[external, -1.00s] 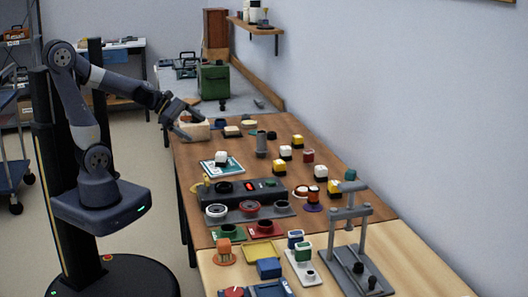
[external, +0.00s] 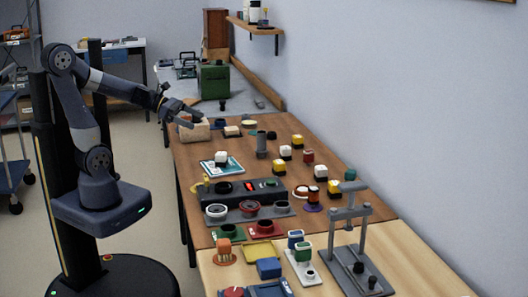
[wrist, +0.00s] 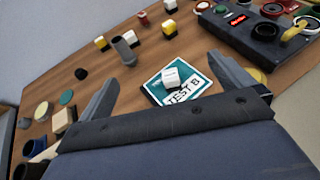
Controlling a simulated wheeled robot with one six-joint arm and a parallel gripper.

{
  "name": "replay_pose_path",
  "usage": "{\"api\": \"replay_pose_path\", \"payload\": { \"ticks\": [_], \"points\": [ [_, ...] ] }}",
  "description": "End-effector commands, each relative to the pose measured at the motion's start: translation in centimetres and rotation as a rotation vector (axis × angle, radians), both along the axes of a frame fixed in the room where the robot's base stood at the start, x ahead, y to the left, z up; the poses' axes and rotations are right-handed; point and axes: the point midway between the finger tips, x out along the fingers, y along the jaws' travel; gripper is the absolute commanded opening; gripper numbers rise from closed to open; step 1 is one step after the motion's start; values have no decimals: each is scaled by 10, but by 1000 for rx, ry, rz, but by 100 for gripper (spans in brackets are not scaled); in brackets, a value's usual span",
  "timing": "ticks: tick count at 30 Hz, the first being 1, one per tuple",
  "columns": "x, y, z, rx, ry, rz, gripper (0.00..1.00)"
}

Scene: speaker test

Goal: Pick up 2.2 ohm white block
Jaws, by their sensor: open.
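A white block (external: 221,157) sits on the teal and white "TEST B" card (external: 236,168). In the wrist view the block (wrist: 171,77) stands on the card (wrist: 196,88), between and beyond my fingers; its marking is too small to read. Other white-topped blocks stand on dark bases: one (external: 285,151) mid-table and one (external: 320,170) to its right. I cannot tell which is marked 2.2 ohm. My gripper (external: 194,116) is open and empty, above the table's left edge near a tan box. Its spread fingers (wrist: 162,70) show in the wrist view.
The tan box (external: 194,130) is just below my gripper. A grey cylinder (external: 261,145) stands right of the card. A dark device with a red display (external: 250,189) lies nearer the camera, and a grey press stand (external: 348,230) is at front right. Bare wood surrounds the card's far side.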

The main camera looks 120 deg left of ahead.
Motion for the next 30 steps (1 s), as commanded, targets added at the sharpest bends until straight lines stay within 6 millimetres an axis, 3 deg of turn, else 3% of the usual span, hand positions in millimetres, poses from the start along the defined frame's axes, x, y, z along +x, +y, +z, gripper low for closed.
{"api": "replay_pose_path", "payload": {
  "ticks": [15, 24, 30],
  "points": [
    [0, 0, 0, 0, 1, 0, 58],
    [3, 4, -1, -14, 13, 4, 58],
    [33, 35, -18, -114, 114, 58, 58]
  ]
}}
